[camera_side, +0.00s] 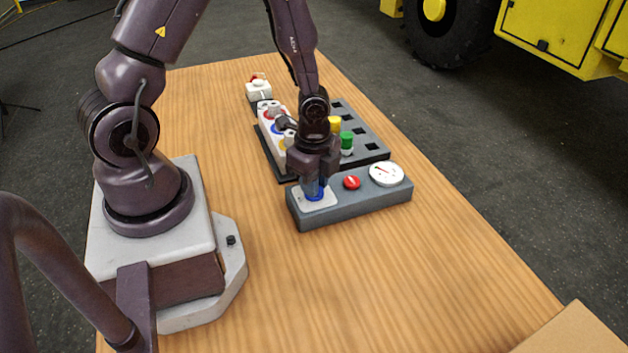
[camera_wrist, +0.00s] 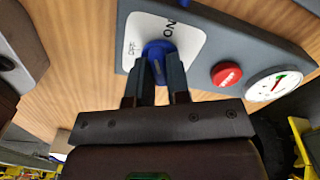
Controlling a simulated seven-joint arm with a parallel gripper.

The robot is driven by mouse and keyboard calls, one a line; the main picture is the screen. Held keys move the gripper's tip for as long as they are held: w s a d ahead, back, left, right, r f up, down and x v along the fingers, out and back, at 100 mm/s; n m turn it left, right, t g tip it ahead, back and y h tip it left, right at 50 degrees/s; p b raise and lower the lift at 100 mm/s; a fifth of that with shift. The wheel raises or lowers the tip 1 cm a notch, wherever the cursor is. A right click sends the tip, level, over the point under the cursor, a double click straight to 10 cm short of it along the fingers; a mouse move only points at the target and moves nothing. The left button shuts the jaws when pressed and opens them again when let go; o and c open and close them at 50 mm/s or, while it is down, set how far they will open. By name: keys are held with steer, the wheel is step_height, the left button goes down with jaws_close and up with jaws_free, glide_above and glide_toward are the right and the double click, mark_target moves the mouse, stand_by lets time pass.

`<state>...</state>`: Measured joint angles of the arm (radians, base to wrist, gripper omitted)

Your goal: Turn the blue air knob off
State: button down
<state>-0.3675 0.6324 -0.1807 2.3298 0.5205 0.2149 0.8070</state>
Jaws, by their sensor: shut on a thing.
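The blue air knob (camera_side: 315,194) sits on a white label plate at the left end of a grey control box (camera_side: 350,208). My gripper (camera_side: 314,182) points down over it in the side view and hides much of the knob. In the wrist view my gripper (camera_wrist: 158,75) has a finger on each side of the blue knob (camera_wrist: 157,50) and is shut on it. The label plate (camera_wrist: 140,30) shows the letters "NO" upside down or turned beside the knob. I cannot tell the knob's exact setting.
A red button (camera_side: 352,182) and a round white gauge (camera_side: 386,174) are on the same box, right of the knob. Behind it stands a dark rack (camera_side: 372,146) with a green piece (camera_side: 347,139) and a yellow piece (camera_side: 335,124).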

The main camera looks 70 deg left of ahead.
steer(key=n, duration=0.6)
steer(key=shift+n, duration=0.3)
steer(key=n, duration=0.6)
stand_by(0.4)
steer(key=c, duration=1.1)
jaws_free()
step_height(320, 180, up, 13)
steer(key=shift+r, duration=0.1)
